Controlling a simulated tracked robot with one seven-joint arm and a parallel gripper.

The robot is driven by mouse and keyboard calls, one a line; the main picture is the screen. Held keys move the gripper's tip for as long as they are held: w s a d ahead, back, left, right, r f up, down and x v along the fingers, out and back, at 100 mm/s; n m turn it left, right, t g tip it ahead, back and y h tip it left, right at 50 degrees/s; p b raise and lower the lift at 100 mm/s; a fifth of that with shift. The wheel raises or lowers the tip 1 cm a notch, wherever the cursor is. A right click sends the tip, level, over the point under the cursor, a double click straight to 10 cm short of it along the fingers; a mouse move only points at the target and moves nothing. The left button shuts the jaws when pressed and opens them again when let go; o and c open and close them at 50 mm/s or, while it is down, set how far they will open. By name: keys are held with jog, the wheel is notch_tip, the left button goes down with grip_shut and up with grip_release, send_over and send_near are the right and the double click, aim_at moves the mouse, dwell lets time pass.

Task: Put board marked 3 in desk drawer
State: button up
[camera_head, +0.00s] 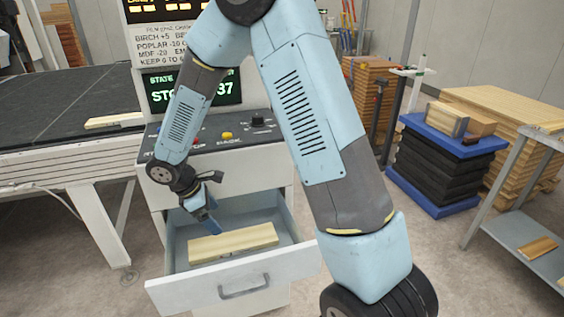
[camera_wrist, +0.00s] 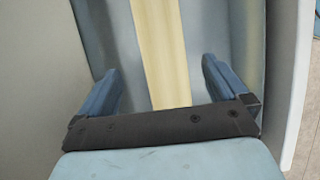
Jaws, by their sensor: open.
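The desk drawer (camera_head: 291,239) is pulled open below the control console. A pale wooden board (camera_head: 233,243) lies flat inside it. A small dark mark shows on the board's front edge, too small to read, so I cannot tell if it is a 3. My gripper (camera_head: 212,224) is over the back left part of the drawer, close to the board. In the wrist view my gripper (camera_wrist: 160,76) is open, with its blue fingers on either side of the board (camera_wrist: 160,45) and apart from it. The near end of the board is hidden behind the dark gripper body.
A single board (camera_head: 114,120) lies on the dark conveyor table (camera_head: 60,108) at the left. Boards also lie on a blue-topped stack (camera_head: 455,136) at the right. A grey shelf cart (camera_head: 545,263) holds another board. The floor right of the drawer is partly free.

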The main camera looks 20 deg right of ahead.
jog(key=s+d+r+m+t+y, duration=0.1)
jog(key=s+d+r+m, duration=0.1)
jog(key=d+r+m, duration=0.5)
jog(key=s+d+r+m+t+y, duration=0.1)
jog(key=s+d+r, duration=0.3)
jog(key=r, duration=0.8)
jog(key=s+d+r+m+t+y, duration=0.2)
jog(key=s+d+r+m, duration=0.7)
jog(key=s, duration=0.5)
notch_tip(320, 180, up, 2)
jog(key=shift+s+d+r+t+y, duration=0.25)
jog(key=shift+d+t, duration=0.25)
jog(key=shift+t, duration=0.4)
jog(key=shift+c, duration=0.5)
